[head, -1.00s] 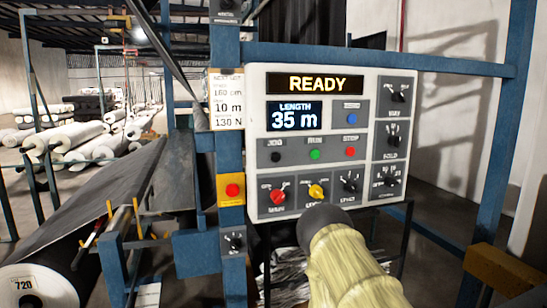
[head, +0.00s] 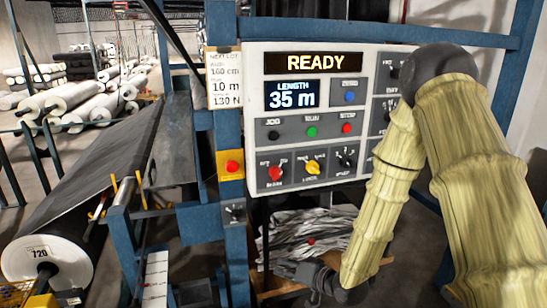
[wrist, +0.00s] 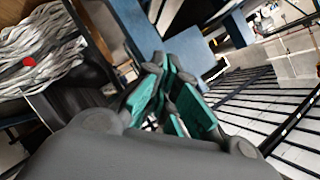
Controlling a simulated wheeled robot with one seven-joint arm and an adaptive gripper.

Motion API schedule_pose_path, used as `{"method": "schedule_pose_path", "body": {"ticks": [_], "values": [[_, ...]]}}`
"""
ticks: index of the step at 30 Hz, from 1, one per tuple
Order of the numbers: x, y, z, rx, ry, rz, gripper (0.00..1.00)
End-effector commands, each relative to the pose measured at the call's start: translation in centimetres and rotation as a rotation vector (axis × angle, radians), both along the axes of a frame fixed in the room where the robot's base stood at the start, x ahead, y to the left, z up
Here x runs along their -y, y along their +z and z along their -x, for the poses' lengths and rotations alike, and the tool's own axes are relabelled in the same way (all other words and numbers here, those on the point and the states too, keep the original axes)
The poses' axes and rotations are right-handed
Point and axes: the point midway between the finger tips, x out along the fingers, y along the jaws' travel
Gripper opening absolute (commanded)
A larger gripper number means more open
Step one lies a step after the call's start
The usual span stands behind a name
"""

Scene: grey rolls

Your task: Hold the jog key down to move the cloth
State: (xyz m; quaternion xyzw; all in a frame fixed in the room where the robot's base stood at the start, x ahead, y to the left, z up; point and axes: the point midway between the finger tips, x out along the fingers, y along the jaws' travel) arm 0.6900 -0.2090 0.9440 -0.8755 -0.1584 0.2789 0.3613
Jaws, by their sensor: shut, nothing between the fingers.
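The control panel (head: 255,110) stands at the centre of the head view, with READY lit above a LENGTH display (head: 292,95) of 35 m. The jog key (head: 273,135) is a small black button under the JOG label, left of a green and a red button. Nothing touches it. My gripper (head: 312,275) is low, below the panel and apart from the key. In the wrist view my gripper (wrist: 163,85) shows teal finger pads; it is shut and empty.
A blue post (head: 225,100) carries a lot card and a red button on yellow (head: 232,167). My arm covers the panel's right side.

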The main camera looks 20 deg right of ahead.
Motion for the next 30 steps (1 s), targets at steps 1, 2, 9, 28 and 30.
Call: {"method": "schedule_pose_path", "body": {"ticks": [1,2,9,28,30], "values": [[0.2,3.3,-1.1,0.043,0.005,-0.038,0.0],[0.2,4.8,-1.6,0.064,0.011,-0.061,0.0],[0.7,17.2,-4.2,0.225,0.079,-0.248,0.0],[1.9,33.5,-4.1,0.401,0.248,-0.482,0.0],[1.9,33.4,-4.1,0.401,0.248,-0.482,0.0]]}}
